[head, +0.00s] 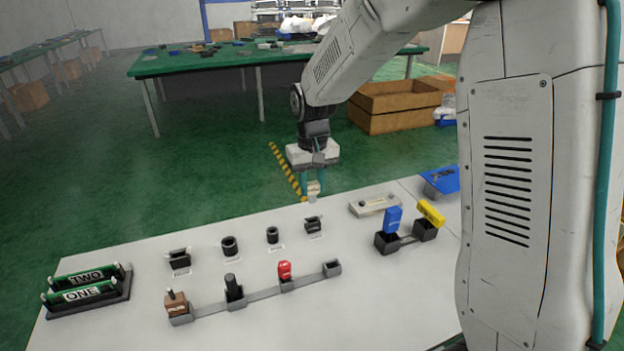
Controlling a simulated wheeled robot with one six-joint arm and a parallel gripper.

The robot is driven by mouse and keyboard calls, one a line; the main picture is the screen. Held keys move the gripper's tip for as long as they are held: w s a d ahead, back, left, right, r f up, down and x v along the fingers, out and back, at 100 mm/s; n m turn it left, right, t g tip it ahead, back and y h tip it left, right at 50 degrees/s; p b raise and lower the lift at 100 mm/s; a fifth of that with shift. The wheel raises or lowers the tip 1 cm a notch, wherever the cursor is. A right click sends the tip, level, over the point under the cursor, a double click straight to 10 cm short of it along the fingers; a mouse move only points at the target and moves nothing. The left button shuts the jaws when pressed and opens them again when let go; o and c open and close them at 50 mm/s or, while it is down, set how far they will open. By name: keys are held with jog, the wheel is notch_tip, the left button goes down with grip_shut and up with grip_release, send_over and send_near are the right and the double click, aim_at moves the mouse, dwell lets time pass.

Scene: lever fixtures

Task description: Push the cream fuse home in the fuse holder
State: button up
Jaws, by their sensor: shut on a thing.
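My gripper (313,187) is at the far edge of the white table, pointing down. Its teal fingers are shut on a small cream piece, which looks like the cream fuse (314,189). The fuse is mostly between the fingers, and its lower end is hard to make out. Which fixture is the fuse holder is not clear at this size. A small black fixture (313,225) stands just in front of the gripper, and a low pale block (375,205) lies to its right. The fuse appears apart from both.
A grey rail (258,294) carries brown, black and red pieces and an empty-looking end socket (332,268). Blue (393,219) and yellow (431,212) levers stand at right. Green plates ONE and TWO (84,287) are at left. The table's front middle is clear.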

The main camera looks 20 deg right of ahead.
aim_at(313, 194)
jog(key=shift+f, duration=2.3)
jog(key=shift+f, duration=2.1)
jog(key=o, duration=1)
jog(key=shift+o, duration=0.2)
jog(key=shift+r, duration=0.1)
notch_tip(313, 194, up, 8)
jog(key=shift+f, duration=0.2)
